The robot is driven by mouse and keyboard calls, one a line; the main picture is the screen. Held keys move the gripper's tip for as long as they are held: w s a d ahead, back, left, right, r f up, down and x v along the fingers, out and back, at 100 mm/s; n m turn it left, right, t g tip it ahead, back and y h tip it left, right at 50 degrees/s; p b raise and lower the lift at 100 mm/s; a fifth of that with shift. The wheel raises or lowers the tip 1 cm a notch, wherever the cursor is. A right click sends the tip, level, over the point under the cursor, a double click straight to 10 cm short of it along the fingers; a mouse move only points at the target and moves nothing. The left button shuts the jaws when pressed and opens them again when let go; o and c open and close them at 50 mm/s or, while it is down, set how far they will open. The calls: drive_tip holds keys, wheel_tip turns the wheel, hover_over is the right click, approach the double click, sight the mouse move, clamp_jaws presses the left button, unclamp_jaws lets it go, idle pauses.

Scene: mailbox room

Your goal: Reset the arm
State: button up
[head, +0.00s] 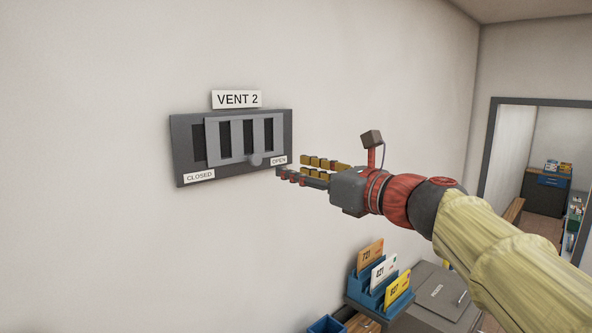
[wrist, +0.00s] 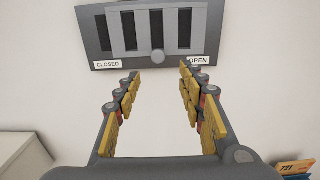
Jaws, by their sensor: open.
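My gripper (head: 305,170) is stretched toward the wall, with its fingertips close to the lower right corner of a grey vent panel (head: 180,150). In the wrist view my gripper (wrist: 160,85) is open, with nothing between its yellow-padded fingers. The vent's slotted slider (head: 211,140) sits toward the OPEN label (head: 279,160), and dark slots show through it. Its round knob (head: 255,159) is at the slider's lower edge; in the wrist view the knob (wrist: 157,56) appears beyond the fingertips, apart from them.
A VENT 2 sign (head: 237,99) is above the panel. Below my arm stands a blue rack (head: 362,294) with numbered cards, beside a dark grey box (head: 440,290). A doorway (head: 488,150) is at the right. The wall left of the vent is bare.

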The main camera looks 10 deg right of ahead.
drive_tip(key=s+d+f+n+g+h+b, duration=0.3)
drive_tip(key=s+f+n+b, duration=0.6)
drive_tip(key=f, duration=1.3)
drive_tip(key=s+d+f+n+g+h+b, duration=0.3)
drive_tip(key=s+f+n+b, duration=0.7)
drive_tip(key=f, duration=1.2)
drive_tip(key=s+d+f+n+g+h+b, duration=0.3)
drive_tip(key=s+f+n+b, duration=0.6)
drive_tip(key=f, duration=1.3)
drive_tip(key=shift+s+f+n+h, duration=0.4)
drive_tip(key=shift+s+n+h, duration=0.1)
drive_tip(key=shift+s+n, duration=0.1)
drive_tip(key=shift+d, duration=0.1)
drive_tip(key=shift+c, duration=0.8)
